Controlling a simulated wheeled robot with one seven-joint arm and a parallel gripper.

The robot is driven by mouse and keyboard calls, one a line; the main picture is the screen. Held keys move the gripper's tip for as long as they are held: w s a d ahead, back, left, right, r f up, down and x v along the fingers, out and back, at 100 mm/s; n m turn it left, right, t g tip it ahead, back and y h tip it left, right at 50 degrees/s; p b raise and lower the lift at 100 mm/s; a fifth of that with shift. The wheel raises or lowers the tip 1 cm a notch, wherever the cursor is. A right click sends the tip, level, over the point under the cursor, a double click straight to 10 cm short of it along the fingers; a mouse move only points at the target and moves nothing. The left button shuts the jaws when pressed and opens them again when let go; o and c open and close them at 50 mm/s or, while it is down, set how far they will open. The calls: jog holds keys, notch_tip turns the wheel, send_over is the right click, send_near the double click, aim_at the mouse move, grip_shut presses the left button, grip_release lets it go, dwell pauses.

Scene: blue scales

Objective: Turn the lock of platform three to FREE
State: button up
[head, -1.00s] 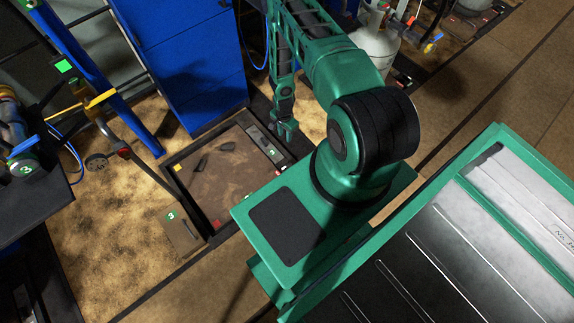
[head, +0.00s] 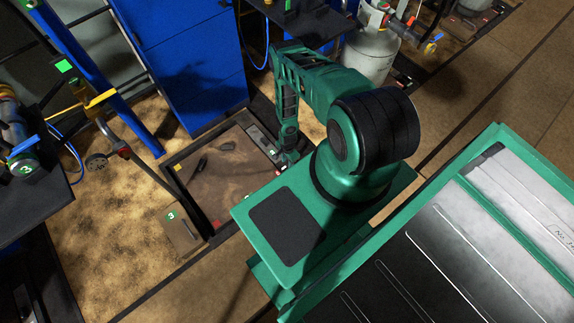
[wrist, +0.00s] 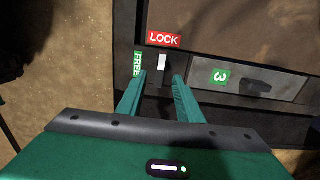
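The lock of platform three shows in the wrist view as a short pale lever (wrist: 162,64). It stands upright in the picture, with its top end just under the red LOCK label (wrist: 163,40). The green FREE label (wrist: 138,64) is to its left. My gripper (wrist: 162,76) is open, its green fingertips left and right of the lever's lower end; I cannot tell whether they touch it. In the head view my gripper (head: 287,158) is low at the right edge of the platform (head: 222,172), and the arm hides part of that edge.
A grey panel with a green 3 plate (wrist: 220,76) and a dark handle (wrist: 257,87) lies right of the lock. In the head view a blue cabinet (head: 190,60) stands behind the platform. Another box marked 3 (head: 182,232) sits at its lower left.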

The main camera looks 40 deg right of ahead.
aim_at(286, 167)
jog(key=shift+f, duration=1.4)
grip_shut()
